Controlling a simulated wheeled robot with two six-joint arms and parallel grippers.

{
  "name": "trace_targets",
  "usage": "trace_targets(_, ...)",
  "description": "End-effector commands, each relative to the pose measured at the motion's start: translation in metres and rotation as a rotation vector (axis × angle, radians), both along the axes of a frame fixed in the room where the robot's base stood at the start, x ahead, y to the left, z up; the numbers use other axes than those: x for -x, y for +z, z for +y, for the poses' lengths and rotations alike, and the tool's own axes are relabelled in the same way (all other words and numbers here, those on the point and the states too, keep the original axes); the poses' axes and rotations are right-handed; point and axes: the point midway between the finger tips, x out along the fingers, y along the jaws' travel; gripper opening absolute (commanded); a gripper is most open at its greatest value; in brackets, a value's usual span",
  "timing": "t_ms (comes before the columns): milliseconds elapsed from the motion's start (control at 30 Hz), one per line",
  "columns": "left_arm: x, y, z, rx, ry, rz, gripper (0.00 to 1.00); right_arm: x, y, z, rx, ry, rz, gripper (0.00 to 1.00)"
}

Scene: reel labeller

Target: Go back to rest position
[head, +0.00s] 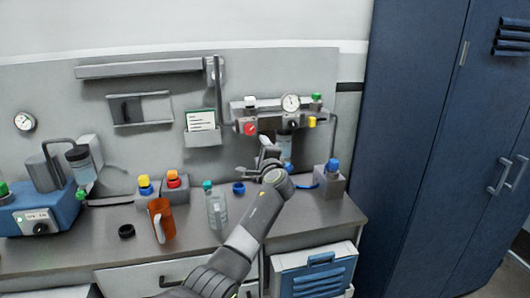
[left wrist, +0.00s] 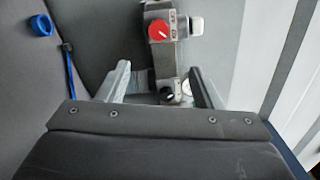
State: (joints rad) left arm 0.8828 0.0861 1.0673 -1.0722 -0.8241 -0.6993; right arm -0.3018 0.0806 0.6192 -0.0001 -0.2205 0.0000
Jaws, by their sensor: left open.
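My left gripper (head: 268,155) is at the back right of the bench, just in front of the wall-mounted unit with the gauge (head: 290,103). My left arm reaches up to it from the bottom of the head view. In the left wrist view the two fingers of the left gripper (left wrist: 158,72) stand apart with nothing held. Beyond them is the metal unit with a red knob (left wrist: 158,30) and a black knob (left wrist: 166,94). A clear bottle (head: 285,150) under the unit is partly hidden by the gripper. My right gripper is in neither view.
A blue machine (head: 40,215) is at left. A blue cabinet (head: 425,130) stands at right.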

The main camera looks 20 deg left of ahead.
Motion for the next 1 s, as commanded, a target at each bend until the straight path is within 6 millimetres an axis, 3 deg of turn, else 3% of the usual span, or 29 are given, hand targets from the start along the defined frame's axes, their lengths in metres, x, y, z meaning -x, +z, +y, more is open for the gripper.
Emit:
trace_targets(467, 0.000, 0.000, 0.001, 0.000, 0.000, 0.000, 0.59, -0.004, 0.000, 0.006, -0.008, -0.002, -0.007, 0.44)
trace_targets(567, 0.000, -0.008, 0.002, 0.007, -0.002, 0.008, 0.59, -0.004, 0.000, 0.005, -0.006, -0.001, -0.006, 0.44)
trace_targets(667, 0.003, -0.039, 0.004, 0.043, -0.014, 0.042, 0.59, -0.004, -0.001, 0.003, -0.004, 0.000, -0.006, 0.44)
trace_targets(767, 0.012, -0.099, 0.010, 0.116, -0.032, 0.102, 0.59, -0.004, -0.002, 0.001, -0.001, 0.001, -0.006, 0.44)
trace_targets(867, 0.030, -0.173, 0.015, 0.220, -0.048, 0.176, 0.59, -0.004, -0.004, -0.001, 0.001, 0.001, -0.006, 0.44)
trace_targets(1000, 0.069, -0.273, 0.022, 0.380, -0.047, 0.270, 0.59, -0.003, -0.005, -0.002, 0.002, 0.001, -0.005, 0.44)
